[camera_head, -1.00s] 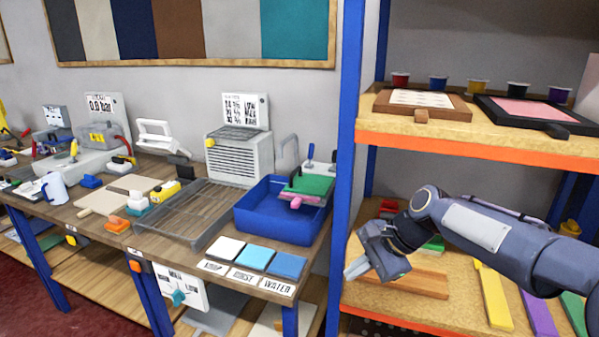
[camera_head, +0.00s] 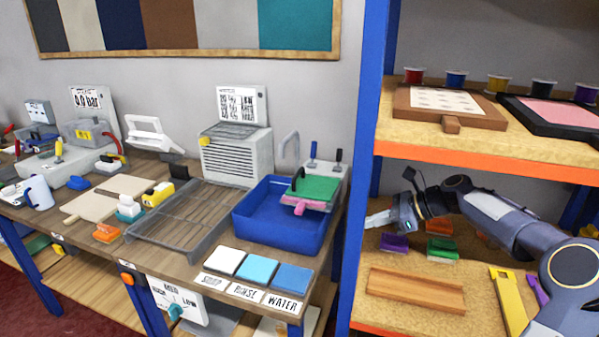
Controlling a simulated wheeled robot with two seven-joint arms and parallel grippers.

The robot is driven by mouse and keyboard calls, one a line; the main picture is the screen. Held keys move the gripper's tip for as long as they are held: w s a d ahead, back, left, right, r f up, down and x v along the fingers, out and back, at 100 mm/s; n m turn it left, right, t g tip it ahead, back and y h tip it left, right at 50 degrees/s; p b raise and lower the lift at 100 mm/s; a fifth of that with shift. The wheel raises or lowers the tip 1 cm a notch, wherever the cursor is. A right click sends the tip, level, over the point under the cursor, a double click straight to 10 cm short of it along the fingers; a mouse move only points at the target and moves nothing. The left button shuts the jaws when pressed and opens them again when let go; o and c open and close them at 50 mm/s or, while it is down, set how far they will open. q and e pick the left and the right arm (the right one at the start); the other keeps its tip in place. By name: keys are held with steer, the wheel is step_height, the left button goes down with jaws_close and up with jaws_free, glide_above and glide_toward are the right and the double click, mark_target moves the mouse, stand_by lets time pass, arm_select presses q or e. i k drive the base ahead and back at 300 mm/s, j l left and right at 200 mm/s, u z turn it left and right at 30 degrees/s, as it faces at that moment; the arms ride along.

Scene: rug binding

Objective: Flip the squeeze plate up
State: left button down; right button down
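A green plate (camera_head: 316,187) with a pink tab (camera_head: 305,207) at its front edge appears to be the squeeze plate. It lies about flat over the right part of the blue tub (camera_head: 268,229), beside a grey stand with dark-topped levers (camera_head: 336,160). My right gripper (camera_head: 371,221) comes in from the right, in front of the lower shelf. It points left, to the right of the plate and apart from it, with the blue shelf post between them in the picture. Whether its fingers are open or shut is too small to tell. My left gripper is out of view.
A blue post (camera_head: 366,130) and the orange-edged shelf (camera_head: 480,159) stand right of the bench. Purple (camera_head: 394,243) and green (camera_head: 442,250) blocks lie on the lower shelf. A wire tray (camera_head: 165,232) and colored tiles (camera_head: 257,268) lie near the tub.

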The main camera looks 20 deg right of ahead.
mark_target(309, 186)
steer(key=i, duration=0.95)
